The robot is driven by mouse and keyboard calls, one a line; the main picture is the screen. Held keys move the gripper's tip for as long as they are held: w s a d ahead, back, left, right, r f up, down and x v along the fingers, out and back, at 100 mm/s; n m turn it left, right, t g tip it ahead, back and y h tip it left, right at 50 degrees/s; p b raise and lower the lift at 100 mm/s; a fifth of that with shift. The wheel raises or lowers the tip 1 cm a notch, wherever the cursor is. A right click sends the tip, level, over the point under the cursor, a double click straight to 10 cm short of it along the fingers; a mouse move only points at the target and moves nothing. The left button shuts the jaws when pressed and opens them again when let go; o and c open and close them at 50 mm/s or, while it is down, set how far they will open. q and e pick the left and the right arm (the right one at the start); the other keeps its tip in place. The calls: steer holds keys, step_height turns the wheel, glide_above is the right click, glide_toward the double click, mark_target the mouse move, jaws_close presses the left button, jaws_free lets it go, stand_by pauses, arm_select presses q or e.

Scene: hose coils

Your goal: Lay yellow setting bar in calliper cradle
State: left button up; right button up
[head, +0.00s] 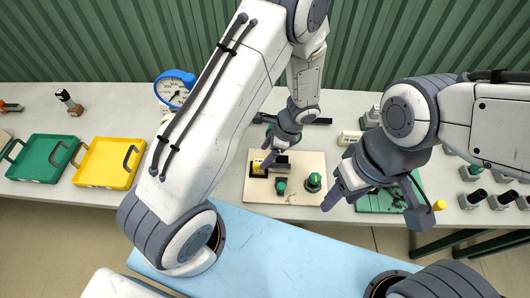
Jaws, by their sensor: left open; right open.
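A small yellow piece (258,168) shows beside a dark block on the pale board (314,160) at the table's middle. It may be the setting bar or part of a fixture; it is too small to tell. My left gripper (272,158) is open just above it and partly hides it. A short yellow cylinder (439,205) stands at the right end of the green mat (368,203). My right gripper (376,205) is open over the mat and the board's right edge. I cannot pick out the calliper cradle for certain.
Green-topped knobs (314,181) stand on the board. A yellow tray (101,164), a green tray (42,158) and a blue dial gauge (174,89) are to the left. Several grey holders (487,198) stand at right. My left arm hides part of the table.

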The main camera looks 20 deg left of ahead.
arm_select(q)
steer(key=shift+p+v, duration=0.9)
steer(key=shift+v, duration=0.25)
arm_select(e)
steer(key=shift+r, duration=1)
arm_select(q)
steer(key=shift+r, duration=0.1)
steer(key=b+v, duration=0.2)
steer(key=v, duration=0.7)
steer(key=s+d+r+n+h+b, duration=0.1)
steer(key=s+d+n+b, duration=0.1)
steer(key=s, duration=0.4)
steer(key=s+d+r+n+h+b, duration=0.1)
steer(key=s+d+n+h+b, duration=0.1)
steer(key=s, duration=0.5)
steer(key=s+d+r+n+t+h+b, duration=0.1)
steer(key=s+d+n+h+b, duration=0.1)
steer(key=s+b, duration=0.3)
steer(key=shift+s+d+r+n, duration=0.3)
steer(key=shift+s+r+n, duration=0.1)
steer(key=shift+s+n, duration=0.5)
arm_select(e)
step_height(320, 180, down, 11)
